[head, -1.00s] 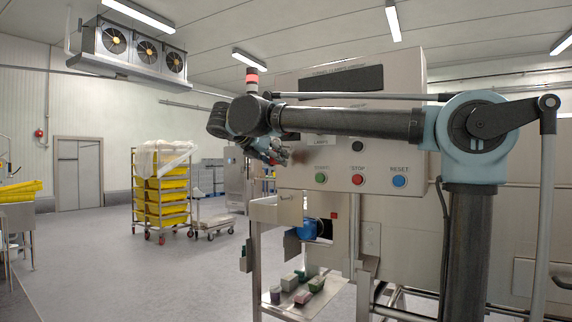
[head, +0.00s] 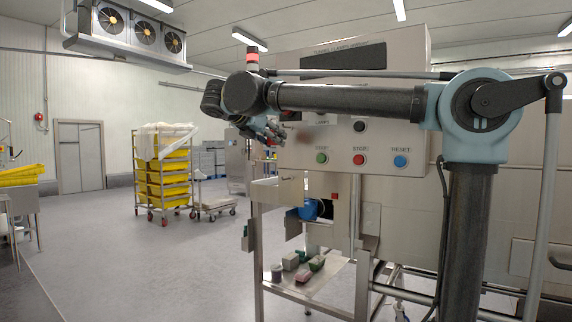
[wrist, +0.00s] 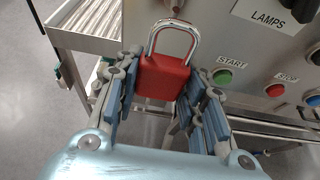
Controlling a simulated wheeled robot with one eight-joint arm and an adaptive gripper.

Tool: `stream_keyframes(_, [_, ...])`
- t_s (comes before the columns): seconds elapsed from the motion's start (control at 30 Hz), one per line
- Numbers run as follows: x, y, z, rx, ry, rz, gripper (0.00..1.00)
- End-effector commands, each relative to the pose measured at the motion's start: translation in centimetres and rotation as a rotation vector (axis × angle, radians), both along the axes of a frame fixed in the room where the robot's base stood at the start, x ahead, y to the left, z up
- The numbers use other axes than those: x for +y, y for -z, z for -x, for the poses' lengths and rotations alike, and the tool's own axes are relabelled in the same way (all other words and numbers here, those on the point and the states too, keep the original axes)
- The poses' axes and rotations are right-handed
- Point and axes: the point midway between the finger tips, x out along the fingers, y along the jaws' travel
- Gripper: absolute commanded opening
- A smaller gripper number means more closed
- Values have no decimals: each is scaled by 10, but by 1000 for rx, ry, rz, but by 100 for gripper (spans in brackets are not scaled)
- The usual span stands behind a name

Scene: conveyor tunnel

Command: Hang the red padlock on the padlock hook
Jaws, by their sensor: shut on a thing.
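The red padlock (wrist: 163,78) is held between the fingers of my gripper (wrist: 160,95) in the wrist view, with its silver shackle closed and pointing toward the top of the picture. A small metal piece (wrist: 176,6) shows on the panel right by the shackle's top. It may be the padlock hook; I cannot tell whether the shackle touches it. In the head view my gripper (head: 274,133) is at the left end of the control panel (head: 375,135).
The panel carries a green START button (wrist: 222,76), a red STOP button (wrist: 275,90), a blue RESET button (head: 400,161) and a black LAMPS knob (wrist: 303,8). A metal stand (head: 258,215) with several small blocks is below. Open floor lies left.

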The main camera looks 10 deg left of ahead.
Motion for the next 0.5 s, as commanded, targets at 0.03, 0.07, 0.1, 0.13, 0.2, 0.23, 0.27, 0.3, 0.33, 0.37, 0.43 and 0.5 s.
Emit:
stream_keyframes(0.03, [0,1,0,0,0,0,0])
stream_keyframes(0.07, [1,3,0,0,0,0,0])
stream_keyframes(0.1, [2,7,1,0,0,0,0])
stream_keyframes(0.13, [3,11,1,0,0,0,0])
stream_keyframes(0.2, [6,23,2,0,0,0,0])
stream_keyframes(0.23, [7,30,2,0,0,0,0])
stream_keyframes(0.27, [9,38,3,0,0,0,0])
stream_keyframes(0.3, [10,49,4,0,0,0,0])
stream_keyframes(0.33, [12,58,5,0,0,0,0])
stream_keyframes(0.37, [13,67,6,0,0,0,0])
stream_keyframes(0.43, [15,89,9,0,1,0,0])
stream_keyframes(0.5, [15,110,13,1,1,0,0])
